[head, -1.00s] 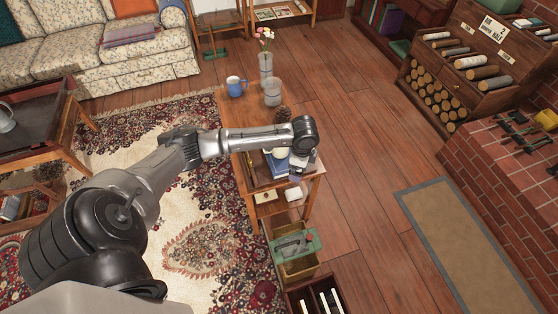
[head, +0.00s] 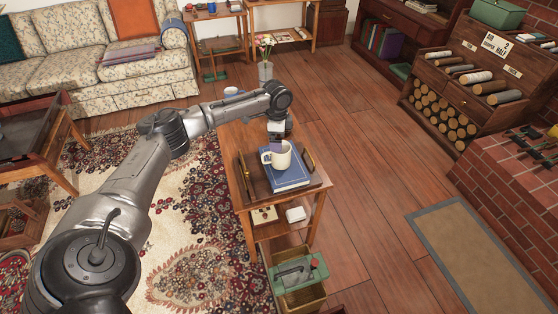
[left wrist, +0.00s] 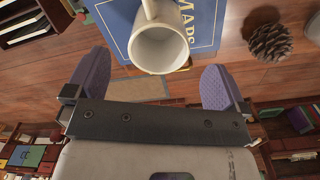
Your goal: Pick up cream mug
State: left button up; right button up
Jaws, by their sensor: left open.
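The cream mug (head: 282,158) stands upright on a blue book (head: 290,181) on the narrow wooden side table. Its handle points left in the head view. My left gripper (head: 277,140) is at the far side of the mug, partly hidden, with one purple finger showing just above the rim. In the left wrist view, the mug (left wrist: 160,48) lies ahead between the two spread purple fingers of the left gripper (left wrist: 156,64), with clear gaps on both sides. The gripper is open and empty. The book (left wrist: 115,22) shows behind the mug. My right gripper is not in view.
A wooden tray (head: 251,176) is under the book. A pine cone (left wrist: 270,42) lies near the gripper in the left wrist view. The floor (head: 365,150) to the right is clear.

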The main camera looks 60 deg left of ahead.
aim_at(276, 156)
pick_arm(q)
jog(key=shift+w+d+f+b, duration=0.15)
jog(key=shift+f+b, duration=0.65)
jog(key=shift+f, duration=1.2)
jog(key=shift+w+f+b, duration=0.1)
jog(key=shift+f+b, duration=0.7)
jog(key=shift+f, duration=1.2)
jog(key=shift+r, duration=0.1)
jog(key=shift+c, duration=0.5)
jog(key=shift+c, duration=0.7)
jog(key=c, duration=0.8)
jog(key=shift+c, duration=0.3)
jog(key=shift+r, duration=0.1)
